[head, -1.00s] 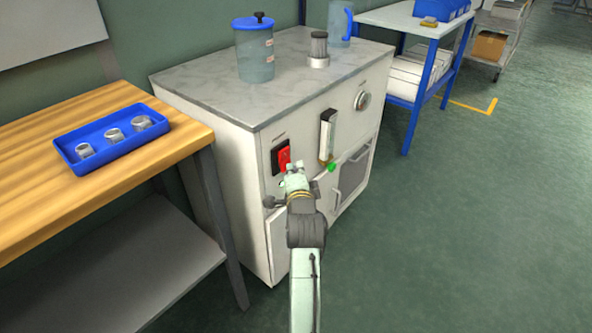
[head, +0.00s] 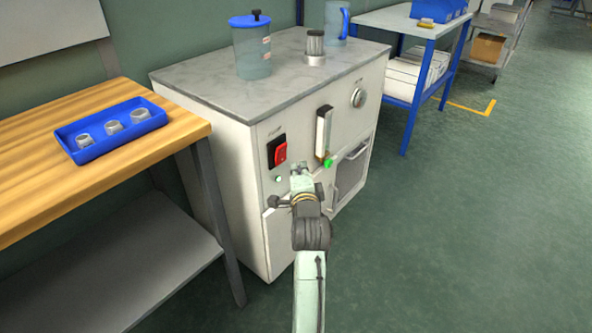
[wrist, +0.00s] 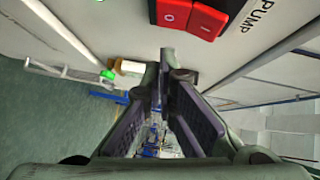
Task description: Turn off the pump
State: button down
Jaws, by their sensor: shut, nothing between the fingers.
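The red pump rocker switch (head: 277,151) sits on the white cabinet's front. In the wrist view the switch (wrist: 190,15) shows an O half and an I half beside the word PUMP. In the head view its lower half looks brighter and seems to stand out. A small green lamp (head: 278,179) below the switch looks lit. My gripper (head: 299,167) is shut and empty, right of and a little below the switch, apart from it. The wrist view shows its fingers (wrist: 163,75) close together, with the switch above them.
A flow meter (head: 323,131) with a green knob (head: 327,163) is right of the switch, close to my gripper. A round dial (head: 358,98) is farther right. A wooden bench (head: 190,133) with a blue tray (head: 72,150) stands left. The floor to the right is clear.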

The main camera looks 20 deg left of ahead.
jog(key=f+p+v, duration=0.1)
jog(key=v, duration=0.9)
jog(key=shift+s+d+f, duration=0.2)
jog(key=shift+d, duration=0.1)
